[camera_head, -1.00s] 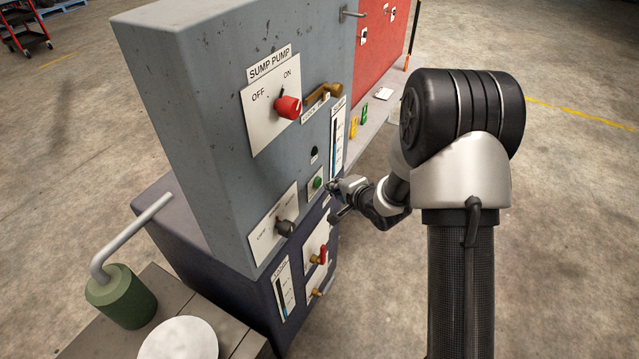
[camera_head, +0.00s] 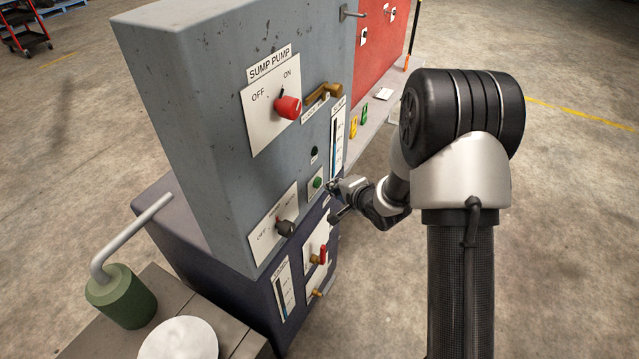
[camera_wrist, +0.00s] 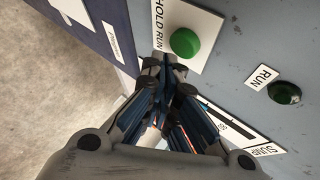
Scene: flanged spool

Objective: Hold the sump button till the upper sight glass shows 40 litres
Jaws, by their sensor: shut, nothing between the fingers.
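The green sump button (camera_head: 317,182) sits on a white plate on the grey panel. In the wrist view the green button (camera_wrist: 185,42) is on a plate reading "HOLD RUN", just beyond my fingertips. My gripper (camera_head: 331,186) is shut and empty, its tips close in front of the button; a small gap seems to remain in the wrist view (camera_wrist: 166,62). The upper sight glass (camera_head: 338,139) is a tall white scale on the panel above and right of the button. Its level and numbers are too small to read here. In the wrist view the scale (camera_wrist: 240,130) is partly hidden by my fingers.
A dark green run lamp (camera_head: 314,153) is above the button. A red knob (camera_head: 288,107) on the SUMP PUMP plate points toward ON. A dark selector (camera_head: 285,228), a red-handled valve (camera_head: 319,256) and a lower sight glass (camera_head: 284,287) are below. Open floor lies right.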

